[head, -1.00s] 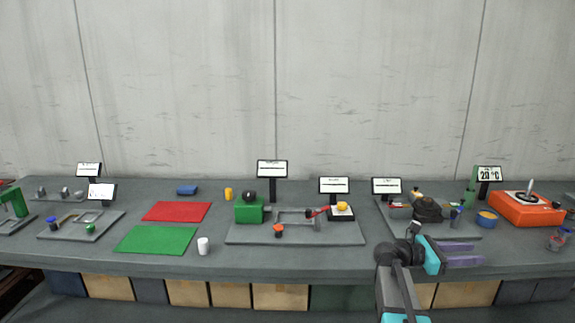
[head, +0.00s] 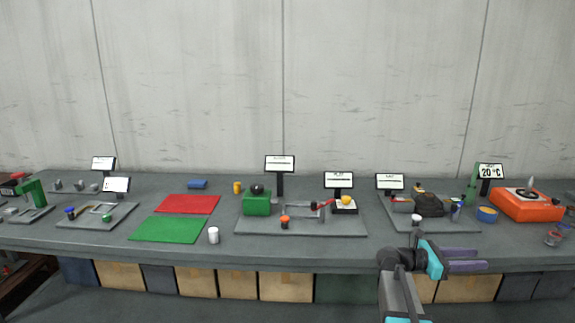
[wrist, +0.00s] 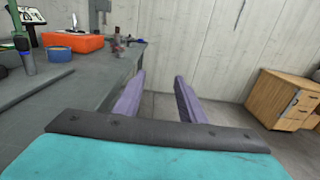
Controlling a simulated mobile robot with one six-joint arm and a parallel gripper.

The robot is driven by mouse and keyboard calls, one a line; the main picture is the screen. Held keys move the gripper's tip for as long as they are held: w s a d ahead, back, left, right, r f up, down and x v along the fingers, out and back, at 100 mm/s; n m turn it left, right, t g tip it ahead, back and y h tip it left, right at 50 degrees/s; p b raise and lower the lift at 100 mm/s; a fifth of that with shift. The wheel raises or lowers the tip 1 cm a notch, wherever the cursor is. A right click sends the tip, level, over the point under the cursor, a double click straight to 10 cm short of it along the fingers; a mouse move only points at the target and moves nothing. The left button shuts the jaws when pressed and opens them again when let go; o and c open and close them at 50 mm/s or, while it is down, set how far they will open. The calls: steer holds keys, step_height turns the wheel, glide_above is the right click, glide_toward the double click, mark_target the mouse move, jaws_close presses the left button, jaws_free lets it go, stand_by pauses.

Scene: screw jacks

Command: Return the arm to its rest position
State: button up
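My gripper (head: 466,260) is at the front right of the bench in the head view, in front of the bench's edge area, with its fingers pointing right. In the wrist view its two purple fingers (wrist: 160,97) stand apart with nothing between them. Past the fingers the wrist view shows floor and the pale wall. My gripper touches no object that I can see. My arm is folded up from the bottom of the head view.
The long grey bench (head: 300,255) carries several stations with small displays. An orange hotplate (head: 527,207) and a blue bowl (head: 487,214) stand at the right. Red (head: 188,204) and green (head: 167,230) mats lie at left. A wooden cabinet (wrist: 285,98) stands on the floor.

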steer(key=s+a+f+n+y, duration=0.1)
steer(key=s+a+f+y, duration=0.2)
steer(key=f, duration=0.8)
steer(key=s+a+f+n, duration=0.1)
steer(key=s+a+f, duration=0.25)
steer(key=f, duration=0.65)
steer(key=s+a+f+y, duration=0.2)
steer(key=a+f, duration=0.2)
steer(key=f, duration=0.7)
steer(key=s+a+f+m+g+y, duration=0.2)
steer(key=s+a+f+m+y, duration=0.2)
steer(key=s+a+f, duration=0.55)
steer(key=s+a+f+m+g+y, duration=0.2)
steer(key=s+a+f+m+y, duration=0.3)
steer(key=s+f, duration=0.75)
steer(key=s+a+f+m+y, duration=0.2)
steer(key=s+a+m+y, duration=0.2)
steer(key=a+m, duration=0.6)
steer(key=s+a, duration=0.1)
steer(key=a, duration=0.1)
steer(key=shift+s+a, duration=0.3)
steer(key=shift+a, duration=0.05)
